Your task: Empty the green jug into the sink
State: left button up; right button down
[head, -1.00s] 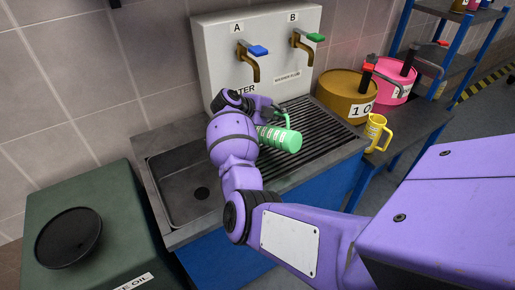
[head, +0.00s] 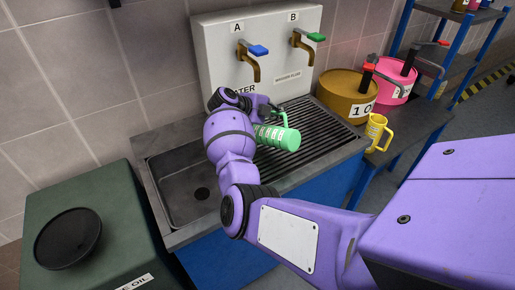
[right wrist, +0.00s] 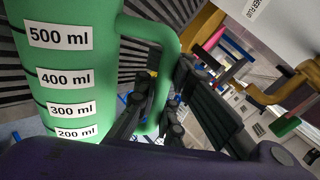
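The green jug (head: 284,137) is held on its side above the ribbed drainboard, right of the sink basin (head: 174,190). My right gripper (head: 272,112) holds it by the handle, and my purple wrist hides part of it. In the right wrist view the jug's body (right wrist: 65,75) carries volume labels from 200 ml to 500 ml. There the right gripper's dark fingers (right wrist: 158,115) are around the green handle (right wrist: 161,85). I cannot see into the jug. The basin is bare with a dark drain. My left gripper is not in view.
Behind the sink a white panel (head: 220,75) carries a blue-handled tap A (head: 250,62) and a green-handled tap B (head: 303,46). A yellow mug (head: 376,131), a brown can (head: 345,95) and a pink can (head: 392,84) stand at right. A dark green box (head: 110,235) stands at left.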

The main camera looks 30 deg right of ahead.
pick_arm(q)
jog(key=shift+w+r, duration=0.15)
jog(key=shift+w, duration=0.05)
pick_arm(e)
jog(key=shift+d, duration=0.15)
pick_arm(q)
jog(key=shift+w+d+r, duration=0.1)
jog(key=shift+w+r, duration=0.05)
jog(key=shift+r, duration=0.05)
pick_arm(e)
jog(key=shift+d, duration=0.25)
jog(key=shift+w+a+f, duration=0.1)
jog(key=shift+w+a, duration=0.05)
jog(key=shift+w+a+n, duration=0.25)
jog(key=shift+w+n, duration=0.05)
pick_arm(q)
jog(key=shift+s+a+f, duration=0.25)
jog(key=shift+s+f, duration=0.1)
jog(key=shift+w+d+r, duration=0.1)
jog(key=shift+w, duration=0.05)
pick_arm(e)
jog(key=shift+d, duration=0.1)
